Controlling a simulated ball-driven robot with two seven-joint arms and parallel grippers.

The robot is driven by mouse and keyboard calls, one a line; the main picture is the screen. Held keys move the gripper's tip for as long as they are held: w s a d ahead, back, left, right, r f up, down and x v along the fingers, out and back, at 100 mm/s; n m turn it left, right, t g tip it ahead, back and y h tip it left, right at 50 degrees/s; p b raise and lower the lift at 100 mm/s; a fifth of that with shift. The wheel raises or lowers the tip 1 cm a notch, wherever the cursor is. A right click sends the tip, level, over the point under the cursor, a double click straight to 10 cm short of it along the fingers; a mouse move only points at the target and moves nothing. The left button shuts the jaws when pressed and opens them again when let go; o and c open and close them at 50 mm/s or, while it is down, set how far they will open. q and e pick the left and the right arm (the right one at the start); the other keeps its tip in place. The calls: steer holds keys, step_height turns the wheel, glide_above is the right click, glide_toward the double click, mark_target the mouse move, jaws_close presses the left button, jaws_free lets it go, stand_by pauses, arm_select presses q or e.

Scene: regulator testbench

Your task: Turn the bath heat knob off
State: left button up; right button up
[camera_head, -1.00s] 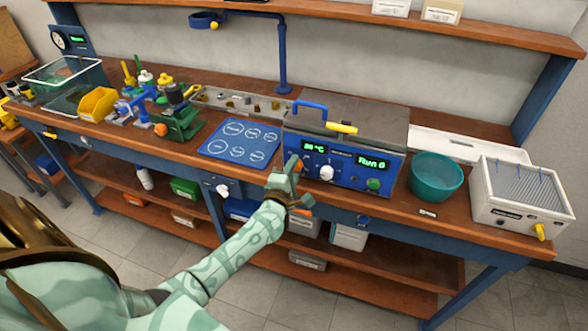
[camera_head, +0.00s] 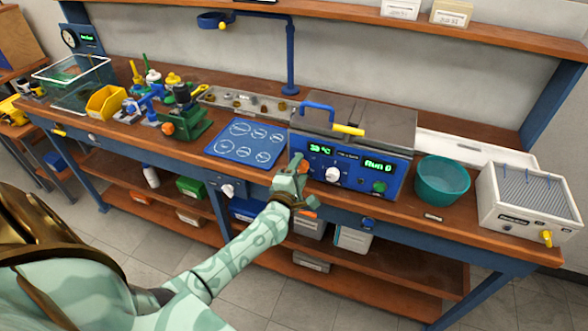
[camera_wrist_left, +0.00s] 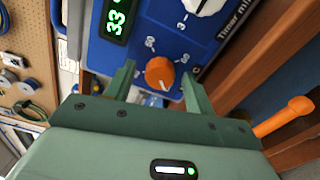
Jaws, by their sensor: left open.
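The bath (camera_head: 352,150) is a grey-lidded box with a blue front panel on the bench. In the left wrist view an orange round knob (camera_wrist_left: 160,72) sits on that panel beside the green temperature display (camera_wrist_left: 117,20). My left gripper (camera_wrist_left: 158,74) is open, with one finger on each side of the orange knob. I cannot tell whether the fingers touch it. In the head view my left gripper (camera_head: 297,168) is at the panel's left end and mostly hides this knob.
A white knob (camera_head: 333,175) and a green knob (camera_head: 380,187) are farther right on the panel. A teal bowl (camera_head: 442,181) and a white box (camera_head: 528,205) stand to the right. A blue mat (camera_head: 245,142) lies left. An orange handle (camera_wrist_left: 285,118) shows beside my gripper.

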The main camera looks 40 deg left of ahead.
arm_select(q)
steer(key=p+v, duration=0.1)
steer(key=v, duration=1.5)
steer(key=shift+p, duration=0.3)
steer(key=s+d+f+m+g+h, duration=0.1)
steer(key=s+f+m+g+h, duration=0.1)
steer(key=s+f+m, duration=0.35)
steer(key=s+d+f+m+g+h, duration=0.25)
steer(key=f+m, duration=0.35)
steer(key=f, duration=0.4)
steer(key=s+d+f+m+g+h, duration=0.1)
steer(key=s+f+m+g, duration=0.2)
steer(key=f+m, duration=0.4)
steer(key=s+f+m+g, duration=0.2)
steer(key=s+f, duration=0.3)
steer(key=s, duration=0.3)
steer(key=s+f+m+g, duration=0.3)
steer(key=s+f, duration=0.3)
steer(key=s, duration=0.3)
steer(key=s+f+m+g+y, duration=0.1)
steer(key=s+f+m+g, duration=0.2)
steer(key=s, duration=0.6)
step_height(320, 180, down, 2)
steer(key=shift+f+g+b, duration=0.25)
steer(key=shift+g+b, duration=0.05)
steer(key=shift+g, duration=0.25)
steer(key=shift+s+m, duration=0.1)
steer(key=shift+m, duration=0.15)
